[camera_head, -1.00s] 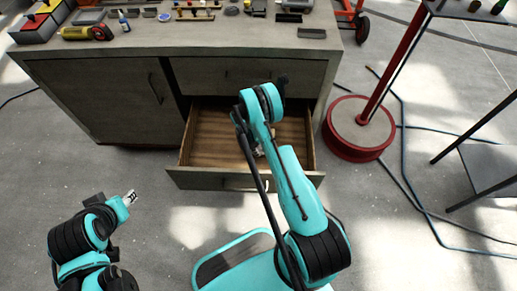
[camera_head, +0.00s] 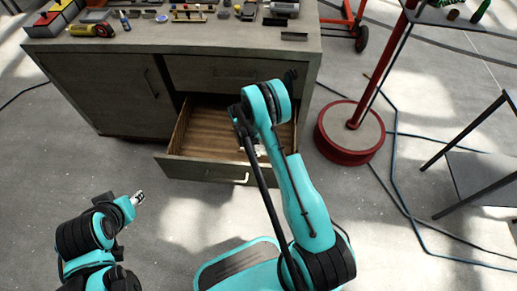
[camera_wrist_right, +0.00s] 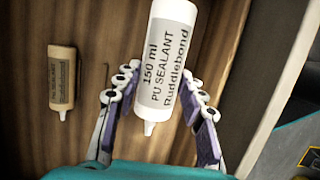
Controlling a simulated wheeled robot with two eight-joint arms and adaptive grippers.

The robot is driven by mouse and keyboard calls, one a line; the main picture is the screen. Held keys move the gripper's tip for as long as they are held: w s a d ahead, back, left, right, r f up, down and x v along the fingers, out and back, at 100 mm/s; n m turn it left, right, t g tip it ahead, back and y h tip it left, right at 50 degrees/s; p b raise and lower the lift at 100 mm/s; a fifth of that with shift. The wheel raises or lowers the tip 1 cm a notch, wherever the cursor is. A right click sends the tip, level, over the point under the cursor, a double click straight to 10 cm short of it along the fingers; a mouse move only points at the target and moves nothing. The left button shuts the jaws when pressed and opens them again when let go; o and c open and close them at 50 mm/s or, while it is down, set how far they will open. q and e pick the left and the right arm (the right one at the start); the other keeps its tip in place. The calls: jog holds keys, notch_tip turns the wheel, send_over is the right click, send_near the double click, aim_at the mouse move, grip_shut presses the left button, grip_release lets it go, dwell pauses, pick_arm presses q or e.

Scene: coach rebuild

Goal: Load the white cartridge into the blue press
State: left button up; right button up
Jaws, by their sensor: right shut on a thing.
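In the right wrist view, my right gripper (camera_wrist_right: 163,82) is shut on the white cartridge (camera_wrist_right: 163,40), labelled PU SEALANT 150 ml. Its nozzle points toward the palm. A tan cartridge (camera_wrist_right: 62,78) with a similar label lies on the wooden drawer floor, left of the gripper. In the head view, my right forearm reaches over the open drawer (camera_head: 205,172) and mostly hides the gripper. My left gripper (camera_head: 138,197) is small at lower left, over the floor, apart from the bench; its jaw state is unclear. I cannot make out the blue press.
The grey workbench (camera_head: 85,95) carries tools, a yellow-and-black cylinder (camera_head: 92,31) and a small blue bottle (camera_head: 124,20). A red-based stand (camera_head: 349,135) is right of it. Cables cross the floor at right. The floor in front of the drawer is clear.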

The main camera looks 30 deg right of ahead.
aim_at(257, 147)
jog(key=shift+s+r, duration=0.15)
jog(key=shift+r, duration=0.45)
jog(key=shift+r+p, duration=0.9)
jog(key=shift+r, duration=0.85)
